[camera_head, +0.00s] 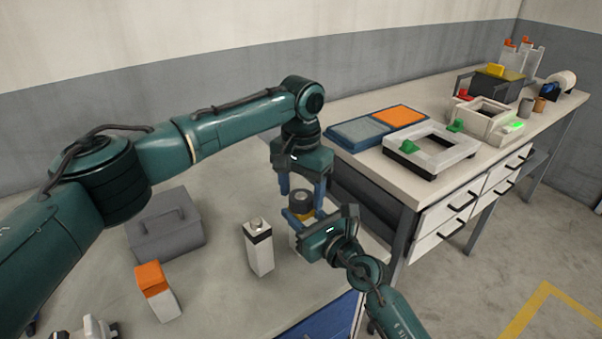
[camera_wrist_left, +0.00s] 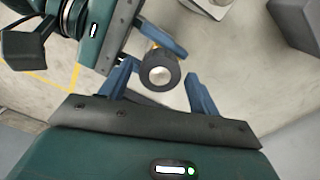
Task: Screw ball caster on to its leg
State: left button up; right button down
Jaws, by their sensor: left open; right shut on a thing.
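A dark round piece with a pale centre and a yellow band below it, which looks like the ball caster (camera_head: 300,196), is held upright above the table by my right gripper (camera_head: 303,216). It also shows in the left wrist view (camera_wrist_left: 159,71), with the right gripper's blue finger beside it. My left gripper (camera_head: 302,187) points down over it, open, its fingers spread on either side. A white block with a black band and a silvery top (camera_head: 258,247), possibly a leg, stands upright to the left. A white part behind the right gripper is mostly hidden.
A grey toolbox (camera_head: 166,228) and an orange-topped white block (camera_head: 157,291) stand on the grey table (camera_head: 215,285). A blue panel (camera_head: 325,322) lies at the front edge. The workbench with drawers (camera_head: 460,205) is close behind my grippers.

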pick_arm(q)
jog(key=shift+f, duration=0.6)
jog(key=shift+c, duration=0.5)
jog(key=c, duration=0.9)
jog(key=o, duration=1.2)
notch_tip(320, 180, up, 12)
jog(key=shift+r, duration=0.1)
